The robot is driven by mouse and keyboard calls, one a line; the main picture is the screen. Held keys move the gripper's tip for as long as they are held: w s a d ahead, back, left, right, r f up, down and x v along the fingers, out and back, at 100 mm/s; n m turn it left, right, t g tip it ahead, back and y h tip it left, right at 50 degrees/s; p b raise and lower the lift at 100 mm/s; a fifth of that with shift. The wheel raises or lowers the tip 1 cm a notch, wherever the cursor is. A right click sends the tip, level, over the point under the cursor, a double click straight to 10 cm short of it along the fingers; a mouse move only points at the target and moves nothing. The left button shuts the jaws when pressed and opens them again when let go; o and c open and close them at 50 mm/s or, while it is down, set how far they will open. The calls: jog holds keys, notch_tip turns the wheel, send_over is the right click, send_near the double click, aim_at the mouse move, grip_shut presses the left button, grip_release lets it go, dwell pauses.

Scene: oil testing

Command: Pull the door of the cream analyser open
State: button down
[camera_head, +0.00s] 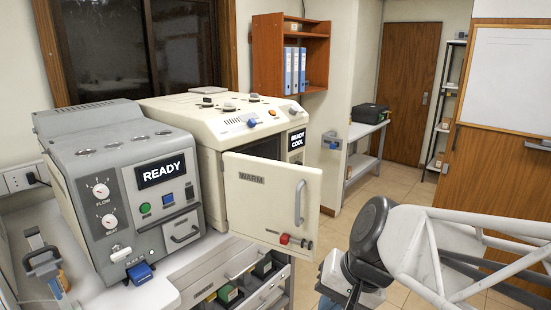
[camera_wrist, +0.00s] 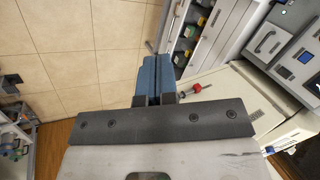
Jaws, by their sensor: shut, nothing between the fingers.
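The cream analyser (camera_head: 185,112) stands on the bench in the head view, its panel reading READY COOL. Its door (camera_head: 262,200), marked WARM, stands partly open, swung out from the front, with a dark gap above its top edge. The door has a pale vertical handle (camera_head: 299,203) and a red knob (camera_head: 284,239) low down. In the wrist view my gripper (camera_wrist: 153,68) is shut and empty, its blue fingers together. The red knob (camera_wrist: 197,88) shows just right of the fingers, apart from them. In the head view my arm is right of the door; the fingertips cannot be made out.
A grey READY machine (camera_head: 125,190) stands left of the analyser. Drawers and open bays with green-marked items (camera_head: 228,294) lie below the door. Tiled floor (camera_head: 345,232) is open to the right. A side table (camera_head: 365,130) with a dark case stands further back.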

jog(key=w+d+r+n+g+h, duration=0.2)
jog(key=w+d+r+n+h, duration=0.3)
jog(key=w+r+n, duration=0.9)
jog(key=w+r+n+g+y, duration=0.1)
jog(key=w+r+n+g, duration=0.1)
jog(key=w+n, duration=0.7)
jog(key=w+r+n+g+y, duration=0.1)
jog(key=w+r+n, duration=0.4)
jog(key=w, duration=1.6)
jog(key=n+g, duration=0.1)
jog(key=n, duration=0.4)
jog(key=shift+w+d+r+n+y, duration=0.15)
jog(key=shift+w+n+y, duration=0.15)
jog(key=shift+w+y, duration=0.1)
jog(key=s+a+f, duration=0.4)
jog(key=s+f, duration=0.2)
jog(key=f, duration=0.3)
jog(key=shift+s+f, duration=0.15)
jog(key=shift+s, duration=0.2)
